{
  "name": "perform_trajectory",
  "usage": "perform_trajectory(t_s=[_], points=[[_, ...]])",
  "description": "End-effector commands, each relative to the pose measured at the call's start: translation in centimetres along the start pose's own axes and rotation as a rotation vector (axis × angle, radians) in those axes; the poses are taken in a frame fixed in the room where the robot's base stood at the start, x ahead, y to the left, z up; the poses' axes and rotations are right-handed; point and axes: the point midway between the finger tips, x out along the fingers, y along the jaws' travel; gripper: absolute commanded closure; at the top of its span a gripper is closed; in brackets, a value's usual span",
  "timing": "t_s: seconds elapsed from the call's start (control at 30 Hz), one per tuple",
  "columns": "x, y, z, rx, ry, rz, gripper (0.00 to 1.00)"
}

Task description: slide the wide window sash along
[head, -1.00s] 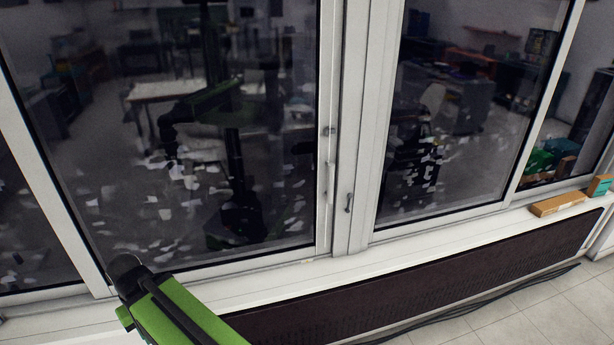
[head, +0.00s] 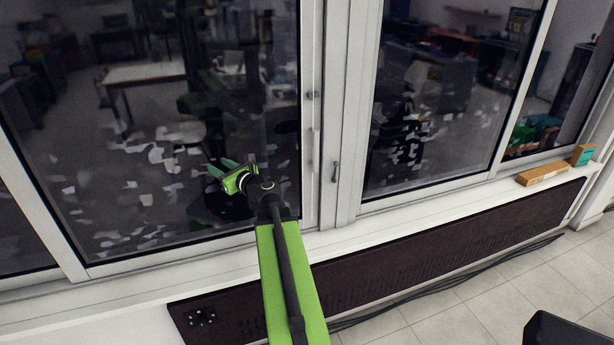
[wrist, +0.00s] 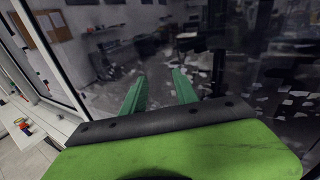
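The wide window sash (head: 312,140) fills the left of the head view, with a white frame and dark reflective glass. A small grey latch or handle (head: 311,96) sits on its right stile. My gripper (head: 220,167) is in front of the lower right part of its glass, left of that stile, pointing up and left. In the wrist view its two green fingers (wrist: 159,85) stand apart with nothing between them. I cannot tell whether they touch the glass; a gap to the stile shows.
A narrower sash (head: 352,120) with a dark handle (head: 335,172) stands to the right. A white sill (head: 410,225) runs below, above a dark radiator panel (head: 430,250). A tan box (head: 542,174) and a teal box (head: 583,155) sit at the sill's right end.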

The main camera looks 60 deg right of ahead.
Motion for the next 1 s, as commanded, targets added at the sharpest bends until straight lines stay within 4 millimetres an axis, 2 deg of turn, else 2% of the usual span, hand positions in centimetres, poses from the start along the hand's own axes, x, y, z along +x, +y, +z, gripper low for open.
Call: perform_trajectory(t_s=[0.03,0.1,0.2,0.3,0.4,0.5,0.6,0.87,1.0], points=[[-1.8,-4.3,-1.3,0.031,-0.014,-0.07,0.65],[-4.7,-9.8,-2.3,0.065,-0.033,-0.16,0.65],[-9.5,-16.8,-4.0,0.088,-0.045,-0.273,0.65],[-14.2,-22.1,-5.6,0.088,-0.04,-0.368,0.65],[-17.7,-25.6,-6.6,0.088,-0.037,-0.434,0.65],[-19.5,-27.2,-7.0,0.088,-0.035,-0.468,0.65],[-20.1,-27.7,-7.0,0.088,-0.034,-0.477,0.65],[-20.0,-27.6,-7.0,0.087,-0.034,-0.475,0.65],[-19.3,-27.9,-7.0,0.087,-0.034,-0.474,0.65]])
